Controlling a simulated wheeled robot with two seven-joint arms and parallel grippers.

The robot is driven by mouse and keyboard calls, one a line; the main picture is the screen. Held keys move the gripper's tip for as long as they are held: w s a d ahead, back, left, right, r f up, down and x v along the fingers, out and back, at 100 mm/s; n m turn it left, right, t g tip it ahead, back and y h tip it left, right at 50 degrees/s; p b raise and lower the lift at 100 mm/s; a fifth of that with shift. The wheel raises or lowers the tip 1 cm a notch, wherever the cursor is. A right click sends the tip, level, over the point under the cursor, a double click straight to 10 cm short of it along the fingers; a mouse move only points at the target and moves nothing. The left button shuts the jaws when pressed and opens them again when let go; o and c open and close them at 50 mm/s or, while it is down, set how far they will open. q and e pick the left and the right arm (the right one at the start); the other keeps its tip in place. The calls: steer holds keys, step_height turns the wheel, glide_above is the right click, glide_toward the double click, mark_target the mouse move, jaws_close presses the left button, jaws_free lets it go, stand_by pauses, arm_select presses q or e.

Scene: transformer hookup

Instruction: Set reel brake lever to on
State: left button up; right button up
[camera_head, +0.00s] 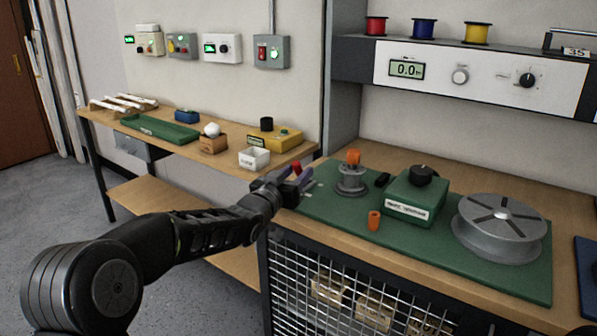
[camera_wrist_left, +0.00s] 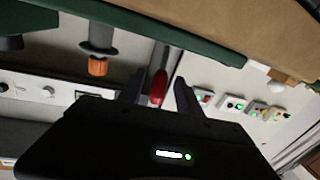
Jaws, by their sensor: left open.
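A lever with a red grip (camera_head: 296,166) stands at the left end of the green mat (camera_head: 325,203) on the right bench. It is mostly hidden behind my left gripper (camera_head: 298,181). In the left wrist view the red grip (camera_wrist_left: 158,88) shows on a grey shaft, between the two fingers of my left gripper (camera_wrist_left: 159,84). The fingers are open, with a gap visible on each side of the grip. I cannot read the lever's on or off marking. My right gripper is in neither view.
To the right on the mat are a grey post with an orange top (camera_head: 352,172), an orange cylinder (camera_head: 374,220), a green box with a black knob (camera_head: 415,195) and a large grey reel (camera_head: 499,226). A wooden side bench (camera_head: 192,150) with small boxes stands left.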

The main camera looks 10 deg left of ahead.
arm_select(q)
steer(key=shift+w+d, duration=0.15)
steer(key=shift+w, duration=0.55)
jaws_close()
stand_by(1.0)
